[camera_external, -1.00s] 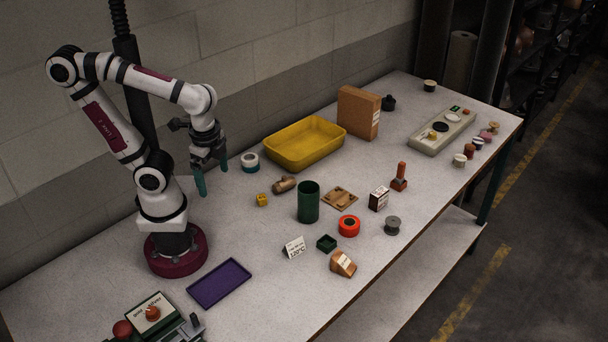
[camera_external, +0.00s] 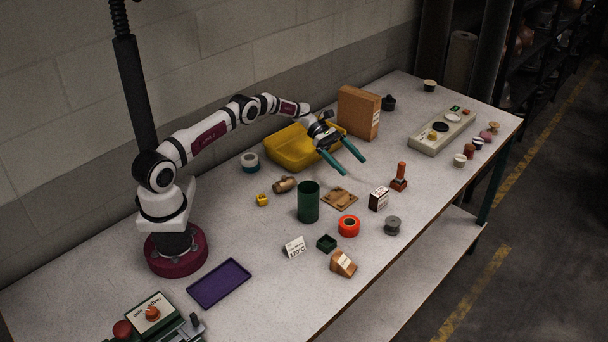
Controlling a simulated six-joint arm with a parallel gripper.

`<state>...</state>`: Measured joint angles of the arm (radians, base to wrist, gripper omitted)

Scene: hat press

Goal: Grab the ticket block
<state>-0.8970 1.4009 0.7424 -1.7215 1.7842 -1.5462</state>
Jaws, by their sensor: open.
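A small dark block with a white printed face (camera_external: 379,199) stands upright on the table, right of centre; it may be the ticket block, but the print is too small to read. A brown wedge-shaped block with a white label (camera_external: 343,264) lies nearer the front edge. My gripper (camera_external: 354,166) is open and empty, its two teal fingers spread and angled down to the right. It is in the air, up and to the left of the printed block, apart from it.
An orange-red stamp (camera_external: 400,178) stands close to the right of the printed block. A red tape ring (camera_external: 349,226), a grey spool (camera_external: 392,225) and a wooden plate (camera_external: 340,199) are near it. The yellow tray (camera_external: 280,152) and a tall brown box (camera_external: 358,113) are behind.

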